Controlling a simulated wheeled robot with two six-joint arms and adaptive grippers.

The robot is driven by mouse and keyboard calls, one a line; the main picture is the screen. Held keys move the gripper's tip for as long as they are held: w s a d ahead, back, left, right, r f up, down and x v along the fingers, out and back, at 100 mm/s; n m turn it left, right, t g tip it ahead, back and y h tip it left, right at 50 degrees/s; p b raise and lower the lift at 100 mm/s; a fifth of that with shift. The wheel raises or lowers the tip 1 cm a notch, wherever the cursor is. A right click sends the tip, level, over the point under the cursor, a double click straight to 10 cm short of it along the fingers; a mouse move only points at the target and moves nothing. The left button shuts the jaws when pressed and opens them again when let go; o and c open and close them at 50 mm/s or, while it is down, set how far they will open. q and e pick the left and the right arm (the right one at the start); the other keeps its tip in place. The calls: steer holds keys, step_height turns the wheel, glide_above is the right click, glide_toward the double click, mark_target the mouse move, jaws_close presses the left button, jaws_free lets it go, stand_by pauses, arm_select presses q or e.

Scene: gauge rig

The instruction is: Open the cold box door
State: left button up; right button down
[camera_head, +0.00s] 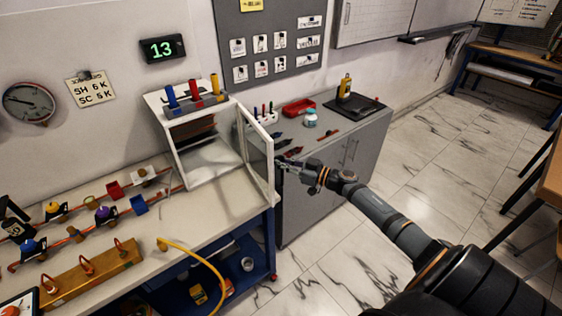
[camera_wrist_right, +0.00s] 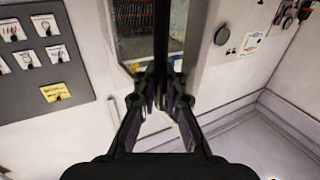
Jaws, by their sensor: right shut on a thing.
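The cold box (camera_head: 168,112) is a white box on the left bench, with its front open and a shelf inside. Its door (camera_head: 259,152), a glass pane in a white frame, stands swung out at the box's right side. My right gripper (camera_head: 285,164) is at the outer face of the door, near its free edge. In the right wrist view the fingers (camera_wrist_right: 160,98) are closed around a dark upright bar (camera_wrist_right: 162,45), the door handle, in front of the glass and white frame (camera_wrist_right: 197,60). My left gripper is not in view.
Colored cylinders in a rack (camera_head: 193,100) stand on top of the box. A grey cabinet (camera_head: 340,165) with a red tray (camera_head: 298,108) and small items stands behind the door. Valves and pipes (camera_head: 100,212) cover the bench's left part. The marble floor (camera_head: 430,165) is open at the right.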

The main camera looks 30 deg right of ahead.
steer(key=shift+s+d+f, duration=0.1)
steer(key=shift+d+f, duration=0.1)
steer(key=shift+f, duration=0.05)
steer(key=c, duration=1.7)
jaws_free()
steer(key=shift+c, duration=0.2)
steer(key=o, duration=0.3)
steer(key=shift+s+d+r, duration=0.15)
steer(key=shift+s+r, duration=0.1)
steer(key=shift+w, duration=0.1)
steer(key=v, duration=1.2)
